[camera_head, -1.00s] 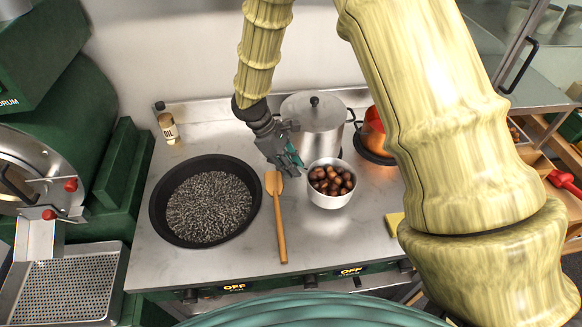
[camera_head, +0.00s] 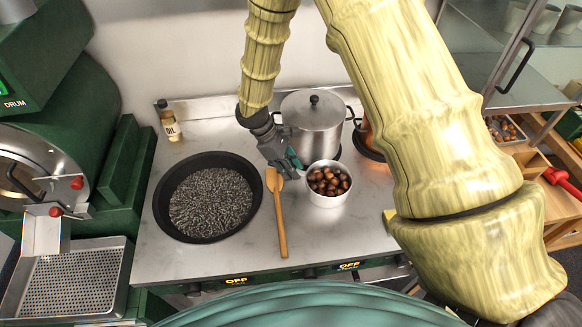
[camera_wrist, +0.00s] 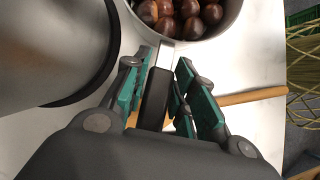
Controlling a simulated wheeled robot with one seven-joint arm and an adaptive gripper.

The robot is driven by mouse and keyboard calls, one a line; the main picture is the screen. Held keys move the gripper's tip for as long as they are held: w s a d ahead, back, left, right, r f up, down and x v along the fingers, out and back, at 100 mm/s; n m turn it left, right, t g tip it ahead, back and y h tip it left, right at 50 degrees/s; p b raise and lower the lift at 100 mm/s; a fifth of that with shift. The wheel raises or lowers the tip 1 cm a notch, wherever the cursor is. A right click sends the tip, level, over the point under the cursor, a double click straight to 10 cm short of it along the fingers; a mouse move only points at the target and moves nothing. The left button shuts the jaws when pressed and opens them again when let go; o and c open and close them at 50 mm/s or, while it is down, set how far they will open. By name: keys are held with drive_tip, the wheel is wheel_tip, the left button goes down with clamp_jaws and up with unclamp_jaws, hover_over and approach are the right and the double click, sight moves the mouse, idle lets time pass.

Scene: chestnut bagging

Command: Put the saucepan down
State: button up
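The saucepan (camera_head: 328,198), a small white metal pot full of brown chestnuts (camera_head: 329,181), is upright at the middle of the steel counter, just right of the wooden spatula. It appears to rest on the surface. My gripper (camera_head: 296,166) is at its left side. In the wrist view the saucepan's rim (camera_wrist: 205,35) is at the top, and its dark handle (camera_wrist: 156,98) runs between the two teal finger pads of my gripper (camera_wrist: 167,62). The fingers look closed on the handle, with the pads close along both sides. The saucepan's underside is hidden.
A wide black pan (camera_head: 160,215) of dark pellets is on the left, with the wooden spatula (camera_head: 279,222) beside it. A lidded stockpot (camera_head: 312,125) stands close behind the saucepan. An oil bottle (camera_head: 170,125) is at the back left. Bare counter (camera_head: 340,240) lies in front.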

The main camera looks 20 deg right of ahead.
drive_tip(key=shift+o, duration=1)
drive_tip(key=shift+r, duration=0.1)
drive_tip(key=b+v, duration=0.3)
drive_tip(key=v, duration=0.9)
drive_tip(key=shift+b, duration=0.3)
